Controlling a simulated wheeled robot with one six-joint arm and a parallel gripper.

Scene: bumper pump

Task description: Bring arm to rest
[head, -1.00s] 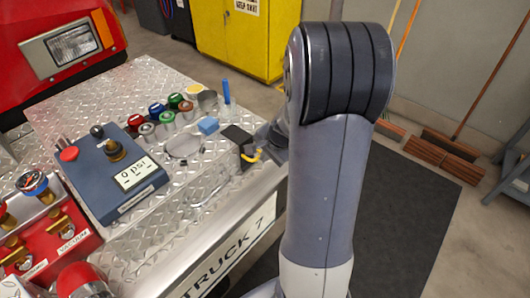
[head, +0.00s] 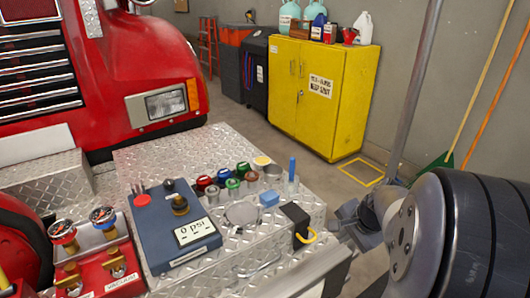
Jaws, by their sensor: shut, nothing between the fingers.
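My arm (head: 465,235) fills the lower right of the head view, with its dark ribbed joint close to the camera. My gripper (head: 346,222) is the small grey part at the arm's far end, just right of the bumper's edge. It is shut and holds nothing. Its fingertips are small and hard to make out. It appears apart from the black block with a yellow loop (head: 296,224) on the bumper's right end.
A yellow cabinet (head: 320,95) stands behind. Open floor lies between.

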